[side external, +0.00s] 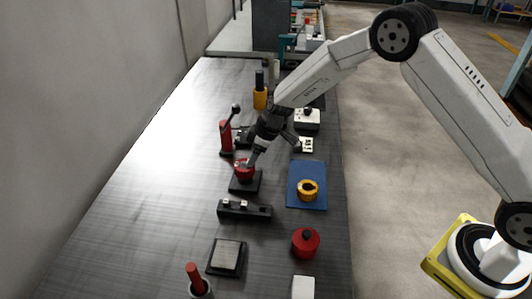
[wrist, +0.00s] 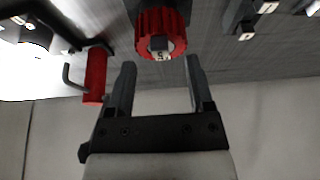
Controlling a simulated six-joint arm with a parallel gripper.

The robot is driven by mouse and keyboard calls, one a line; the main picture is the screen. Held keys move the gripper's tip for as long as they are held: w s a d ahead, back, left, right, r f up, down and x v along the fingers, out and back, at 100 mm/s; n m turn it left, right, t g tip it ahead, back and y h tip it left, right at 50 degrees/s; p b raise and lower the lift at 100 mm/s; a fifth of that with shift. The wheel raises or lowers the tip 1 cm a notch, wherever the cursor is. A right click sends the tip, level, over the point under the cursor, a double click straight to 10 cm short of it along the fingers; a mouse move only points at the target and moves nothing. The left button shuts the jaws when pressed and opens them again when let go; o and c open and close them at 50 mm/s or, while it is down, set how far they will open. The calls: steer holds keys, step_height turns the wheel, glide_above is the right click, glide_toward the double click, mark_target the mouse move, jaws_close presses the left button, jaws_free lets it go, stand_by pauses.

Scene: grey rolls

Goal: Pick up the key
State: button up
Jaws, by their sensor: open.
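A red ridged round part (wrist: 160,22) shows at the top of the wrist view, with a small grey square-ended piece (wrist: 162,46) at its middle. That piece may be the key; I cannot tell for sure. In the side external view the red part (side external: 243,170) sits on a black square base (side external: 245,186). My gripper (wrist: 160,64) is open, with nothing seen between its fingers. Its fingertips are just below the red part in the wrist view. In the side external view my gripper (side external: 252,158) is right at the red part and hides some of it; contact is unclear.
A red post with a black lever (side external: 226,137) stands left of my gripper. A blue mat (side external: 318,172) with a yellow ring (side external: 308,190) lies to the right. A black bar block (side external: 244,209), a red lidded pot (side external: 305,242) and a grey-topped plate (side external: 226,256) are nearer the camera.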

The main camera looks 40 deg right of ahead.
steer(key=shift+x, duration=1.05)
jaws_close()
